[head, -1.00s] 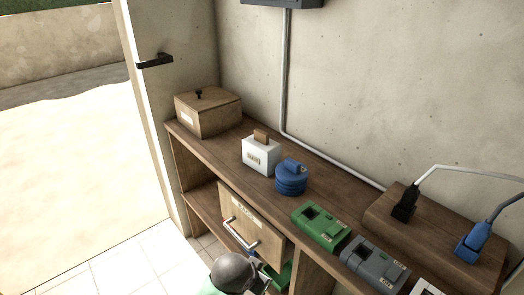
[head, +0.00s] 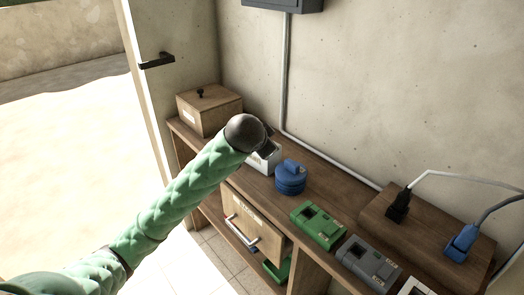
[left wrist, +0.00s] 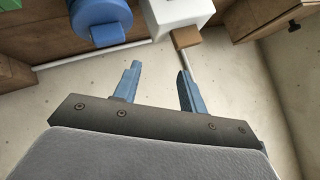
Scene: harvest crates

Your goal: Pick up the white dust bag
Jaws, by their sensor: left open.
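The white dust bag (head: 265,160) is a boxy white piece on the wooden shelf top, partly hidden behind my left wrist in the head view. In the left wrist view the white dust bag (left wrist: 178,12) is at the top, with its brown tab (left wrist: 186,37) pointing toward the fingers. My left gripper (left wrist: 158,72) is open, with its two blue fingers apart and nothing between them. The tab lies just beyond the right finger, apart from it as far as I can tell. In the head view the fingers are mostly hidden by my wrist. My right gripper is in neither view.
A blue round piece (head: 290,180) stands right beside the bag. A lidded wooden box (head: 208,110) is to its left. Green (head: 318,225) and grey (head: 368,263) units lie farther right. A wall conduit (head: 285,80) runs behind.

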